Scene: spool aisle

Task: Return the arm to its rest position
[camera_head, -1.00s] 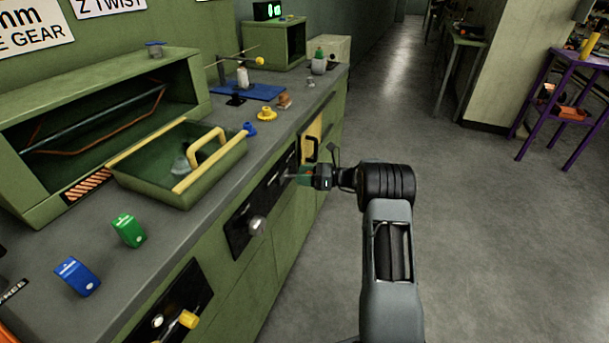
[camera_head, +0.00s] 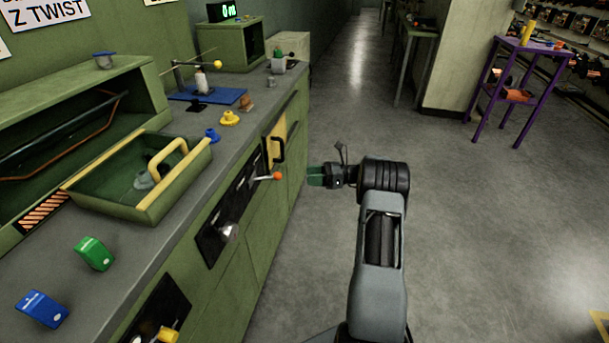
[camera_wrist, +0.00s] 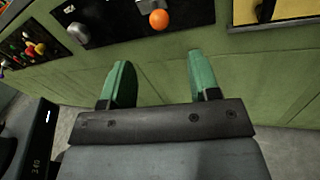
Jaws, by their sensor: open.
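My gripper (camera_head: 316,176) is in front of the green bench, over the aisle floor, at the end of my arm. In the wrist view, my gripper (camera_wrist: 158,80) has its two green fingers wide apart with nothing between them. A lever with an orange ball knob (camera_head: 277,176) sticks out of a black panel on the bench front. The knob also shows in the wrist view (camera_wrist: 159,19), beyond the fingertips and apart from them.
A green tray with yellow edges (camera_head: 135,209) sits on the bench top. A yellow panel with a dark handle (camera_head: 268,146) is on the bench front. The aisle floor (camera_head: 470,230) is clear; a purple table (camera_head: 516,43) stands far right.

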